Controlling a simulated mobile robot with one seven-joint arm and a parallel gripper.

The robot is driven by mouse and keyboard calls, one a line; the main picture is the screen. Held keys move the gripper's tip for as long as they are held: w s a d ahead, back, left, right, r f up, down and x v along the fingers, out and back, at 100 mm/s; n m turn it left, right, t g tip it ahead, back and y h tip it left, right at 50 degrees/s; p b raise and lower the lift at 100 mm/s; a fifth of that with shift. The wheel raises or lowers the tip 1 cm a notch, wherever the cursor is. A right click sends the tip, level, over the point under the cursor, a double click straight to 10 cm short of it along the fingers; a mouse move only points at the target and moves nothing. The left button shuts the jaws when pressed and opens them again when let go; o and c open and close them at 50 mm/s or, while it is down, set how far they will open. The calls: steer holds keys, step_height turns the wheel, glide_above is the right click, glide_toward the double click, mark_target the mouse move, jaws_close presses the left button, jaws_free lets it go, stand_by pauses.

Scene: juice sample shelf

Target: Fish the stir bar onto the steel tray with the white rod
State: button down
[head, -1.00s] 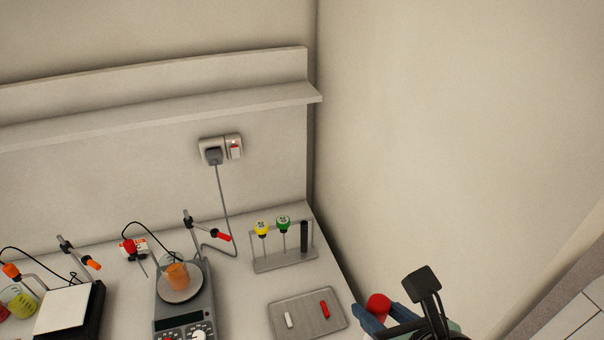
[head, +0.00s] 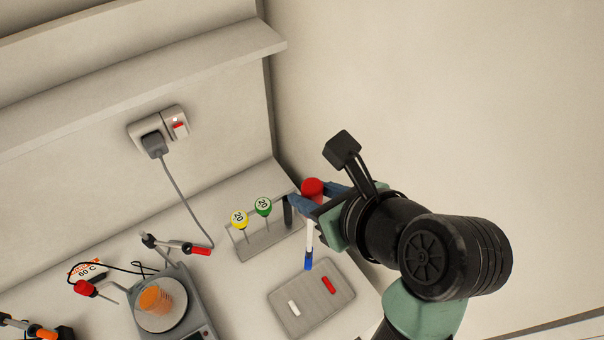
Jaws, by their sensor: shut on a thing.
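My gripper (head: 318,200) is shut on the white rod (head: 309,236), just below its red top (head: 312,186). The rod hangs nearly upright with its blue lower end (head: 308,264) by the tray's back edge in the picture; its height above the tray is hard to judge. The steel tray (head: 296,322) holds a small white bar (head: 294,308) and a small red bar (head: 328,285). A beaker of orange liquid (head: 153,299) stands on the plate of a grey stirrer (head: 175,328). I cannot make out a stir bar inside it.
A clamp arm with a red end (head: 200,250) stands by the stirrer. A shelf (head: 200,60) juts out above.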

mark_target(311, 246)
steer(key=shift+s+d+f, duration=0.1)
steer(key=shift+s+f, duration=0.1)
steer(key=shift+f, duration=0.15)
step_height(311, 246, down, 15)
steer(key=b, duration=0.4)
steer(key=shift+r, duration=0.2)
step_height(311, 246, down, 2)
steer(key=b, duration=0.3)
steer(key=shift+f, duration=0.2)
steer(key=shift+f+b, duration=0.6)
steer(key=shift+f, duration=2.5)
steer(key=shift+r, duration=0.25)
steer(key=shift+r+p, duration=3.3)
steer(key=shift+p, duration=0.95)
steer(key=shift+r, duration=1)
